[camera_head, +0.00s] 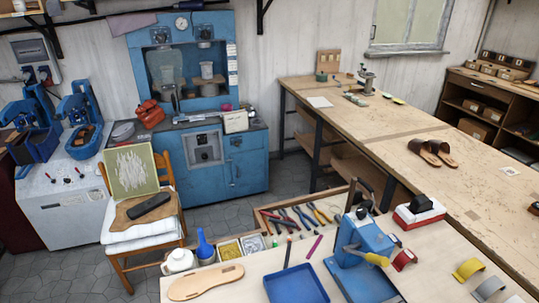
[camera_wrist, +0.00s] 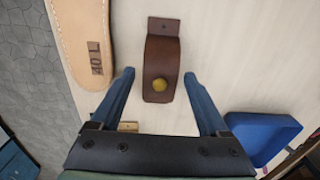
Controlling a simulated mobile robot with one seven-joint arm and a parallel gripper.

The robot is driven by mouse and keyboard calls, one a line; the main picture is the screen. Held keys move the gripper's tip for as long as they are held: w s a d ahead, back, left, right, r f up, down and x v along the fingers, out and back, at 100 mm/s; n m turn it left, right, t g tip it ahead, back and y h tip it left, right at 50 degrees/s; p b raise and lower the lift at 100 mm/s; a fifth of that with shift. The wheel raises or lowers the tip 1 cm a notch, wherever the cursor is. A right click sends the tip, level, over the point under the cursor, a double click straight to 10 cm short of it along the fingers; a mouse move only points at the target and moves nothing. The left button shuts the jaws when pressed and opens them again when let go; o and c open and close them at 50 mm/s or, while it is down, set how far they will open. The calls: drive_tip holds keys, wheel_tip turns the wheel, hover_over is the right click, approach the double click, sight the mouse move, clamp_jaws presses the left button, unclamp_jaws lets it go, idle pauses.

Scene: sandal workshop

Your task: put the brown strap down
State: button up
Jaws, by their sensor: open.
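The brown strap (camera_wrist: 162,58) lies on the pale bench top in the wrist view, arched, with a flat end tab at the top and a round yellow piece on its lower part. My gripper (camera_wrist: 159,75) is open, with one blue finger on each side of the strap's lower part. Gaps show between both fingers and the strap. I cannot tell the fingers' height above the bench. In the head view I can make out neither my gripper nor the brown strap.
A tan sole (camera_wrist: 84,40) lies left of the strap; it also shows in the head view (camera_head: 205,282). A blue tray (camera_wrist: 262,138) is at lower right. In the head view, a blue press (camera_head: 366,262), a red strap (camera_head: 404,260) and a yellow strap (camera_head: 468,268) stand farther right.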

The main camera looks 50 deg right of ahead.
wheel_tip(320, 180, up, 12)
drive_tip(key=b, duration=0.1)
drive_tip(key=w+r+n+t+h, duration=0.4)
drive_tip(key=w+r+n+t, duration=0.4)
drive_tip(key=w+r, duration=0.8)
drive_tip(key=w+a+r+n+t, duration=0.2)
drive_tip(key=w+a+r+t, duration=0.1)
drive_tip(key=r, duration=0.4)
drive_tip(key=w+a+r+n+t, duration=0.2)
drive_tip(key=w+r+n+t, duration=0.1)
drive_tip(key=r, duration=0.5)
drive_tip(key=a+r+n+t, duration=0.2)
drive_tip(key=a+r+t, duration=0.15)
drive_tip(key=r, duration=0.35)
drive_tip(key=a+r+n+t, duration=0.2)
drive_tip(key=a+r+n, duration=0.15)
drive_tip(key=r, duration=0.45)
drive_tip(key=s+a+r+n+t+y, duration=0.1)
drive_tip(key=s+a+r+n+t, duration=0.1)
drive_tip(key=s+a+r+t, duration=0.2)
drive_tip(key=s+a+r+n+t+y, duration=0.2)
drive_tip(key=s+r, duration=0.6)
drive_tip(key=r, duration=0.5)
drive_tip(key=a+n+t, duration=0.1)
drive_tip(key=a+t, duration=0.1)
drive_tip(key=shift+a+r+n+y, duration=0.3)
drive_tip(key=shift+n, duration=0.05)
drive_tip(key=shift+s, duration=0.1)
